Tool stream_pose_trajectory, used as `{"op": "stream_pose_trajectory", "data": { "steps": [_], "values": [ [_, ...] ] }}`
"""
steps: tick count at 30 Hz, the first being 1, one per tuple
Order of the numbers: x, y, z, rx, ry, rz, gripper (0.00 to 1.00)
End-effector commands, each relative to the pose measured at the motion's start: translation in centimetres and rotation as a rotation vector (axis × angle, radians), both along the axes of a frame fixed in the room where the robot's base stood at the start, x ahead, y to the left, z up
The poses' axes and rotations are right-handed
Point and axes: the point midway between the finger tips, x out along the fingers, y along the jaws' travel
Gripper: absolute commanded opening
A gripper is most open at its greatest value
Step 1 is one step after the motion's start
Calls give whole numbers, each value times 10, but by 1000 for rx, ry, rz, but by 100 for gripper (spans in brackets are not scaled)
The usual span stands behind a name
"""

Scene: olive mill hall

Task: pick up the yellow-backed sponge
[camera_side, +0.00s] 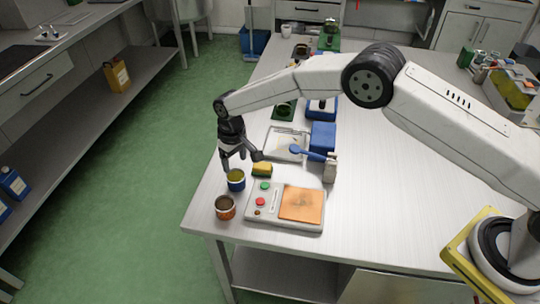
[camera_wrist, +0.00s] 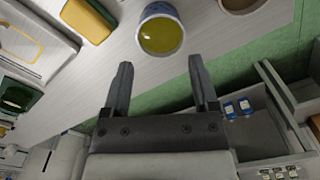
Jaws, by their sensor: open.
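The yellow-backed sponge (camera_side: 262,170) lies on the steel table beside a blue cup, with a dark green side showing. In the wrist view the sponge (camera_wrist: 90,20) is at the upper left, cut by the top edge. My gripper (camera_side: 242,160) is above the table's left part, close to the sponge and the blue cup; I cannot tell its exact height. In the wrist view my gripper (camera_wrist: 160,75) has its two fingers wide apart with nothing between them. The sponge lies outside the fingers, to the left.
The blue cup with yellow-green contents (camera_side: 236,180) and a brown cup (camera_side: 225,207) stand near the table's left edge. A button panel with an orange pad (camera_side: 300,204) lies in front. A tray (camera_side: 285,144) and a blue box (camera_side: 322,136) are behind. The table's right middle is clear.

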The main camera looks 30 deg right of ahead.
Motion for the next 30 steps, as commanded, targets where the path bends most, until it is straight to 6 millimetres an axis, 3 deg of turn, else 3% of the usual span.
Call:
{"op": "stream_pose_trajectory", "data": {
  "steps": [14, 30],
  "values": [
    [-5, -34, -7, 187, -87, 233, 76],
    [-17, -101, -9, 209, -312, 451, 76]
  ]
}}
